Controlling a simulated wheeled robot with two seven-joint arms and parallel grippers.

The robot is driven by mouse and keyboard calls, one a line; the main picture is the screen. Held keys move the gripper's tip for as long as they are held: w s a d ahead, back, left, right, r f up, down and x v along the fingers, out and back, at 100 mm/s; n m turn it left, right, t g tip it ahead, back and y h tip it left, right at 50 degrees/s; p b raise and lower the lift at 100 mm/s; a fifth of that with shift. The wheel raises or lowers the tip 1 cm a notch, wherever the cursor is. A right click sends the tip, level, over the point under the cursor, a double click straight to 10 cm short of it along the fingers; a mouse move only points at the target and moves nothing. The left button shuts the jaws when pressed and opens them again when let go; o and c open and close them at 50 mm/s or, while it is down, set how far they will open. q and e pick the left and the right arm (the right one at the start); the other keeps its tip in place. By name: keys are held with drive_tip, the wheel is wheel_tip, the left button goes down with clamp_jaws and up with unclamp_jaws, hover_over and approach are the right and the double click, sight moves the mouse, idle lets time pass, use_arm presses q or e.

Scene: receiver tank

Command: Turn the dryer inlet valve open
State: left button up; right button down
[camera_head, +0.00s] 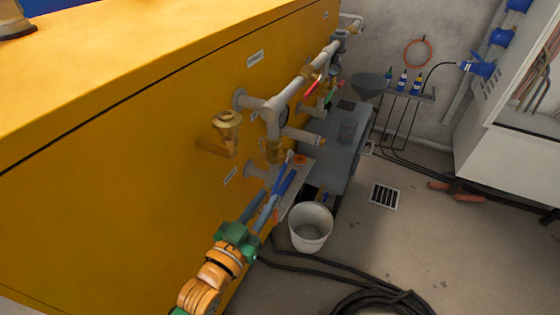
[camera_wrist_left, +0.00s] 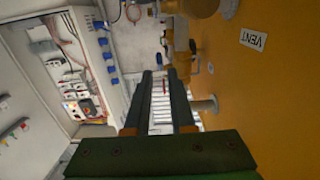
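Which valve is the dryer inlet valve I cannot tell, as no readable label names it. A valve with a red lever (camera_head: 313,86) sits under the grey pipe (camera_head: 293,92) at the yellow tank's side. A green lever (camera_head: 329,97) shows just beyond it. A brass fitting (camera_head: 228,120) sticks out nearer. My left gripper (camera_head: 288,166) points up along the tank side, below the brass piping. In the left wrist view its two dark fingers (camera_wrist_left: 161,72) are apart, with nothing visibly held between them. Brass valves lie beyond and right of the fingertips. My right gripper is not in view.
The yellow tank (camera_head: 130,150) fills the left. A white bucket (camera_head: 311,226) and a black hose (camera_head: 380,300) are on the floor below. A "VENT" label (camera_wrist_left: 253,38) is on the tank. A white cabinet (camera_head: 510,165) stands right; open floor lies between.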

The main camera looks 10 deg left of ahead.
sight(282, 176)
use_arm(q)
drive_tip(key=b+x, duration=0.1)
drive_tip(key=x, duration=0.8)
drive_tip(key=shift+w+d, duration=0.1)
drive_tip(key=shift+w, duration=0.15)
clamp_jaws()
drive_tip(key=shift+f, duration=0.1)
idle(0.9)
